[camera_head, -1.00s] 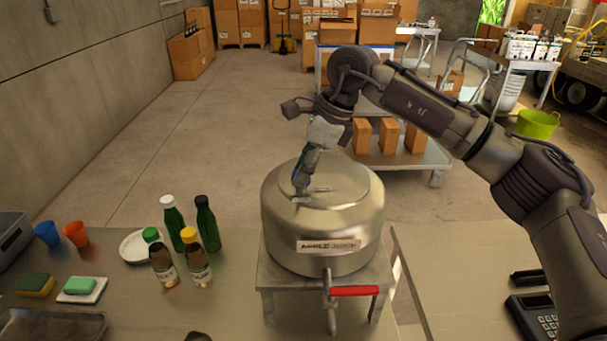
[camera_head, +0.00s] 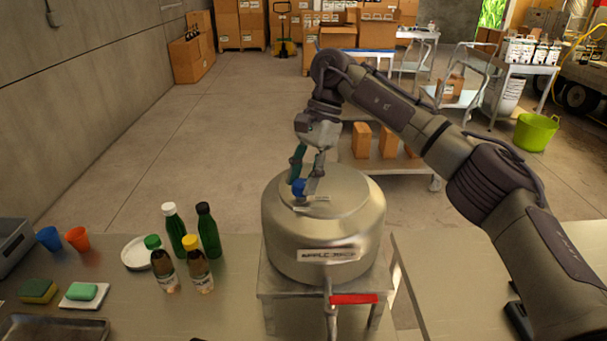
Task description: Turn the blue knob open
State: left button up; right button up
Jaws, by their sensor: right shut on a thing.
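The blue knob (camera_head: 299,188) sits on top of a large round metal tank (camera_head: 322,232) labelled as apple juice. My right gripper (camera_head: 306,186) comes down from above and is shut on the blue knob, with a finger on each side of it. Part of the knob is hidden by the fingers. The tank stands on a small metal stand and has a tap with a red handle (camera_head: 354,299) at its front. My left gripper is not in view.
Several bottles (camera_head: 191,245) stand left of the tank with a white plate (camera_head: 137,252). An orange cup (camera_head: 77,238), a blue cup (camera_head: 49,238) and sponges are further left. A cart with cardboard boxes (camera_head: 362,141) stands behind the tank.

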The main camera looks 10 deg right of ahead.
jog(key=shift+n, duration=0.4)
jog(key=o, duration=1.1)
jog(key=shift+o, duration=0.2)
jog(key=v, duration=1.2)
jog(key=shift+w+a, duration=0.2)
jog(key=shift+w, duration=0.05)
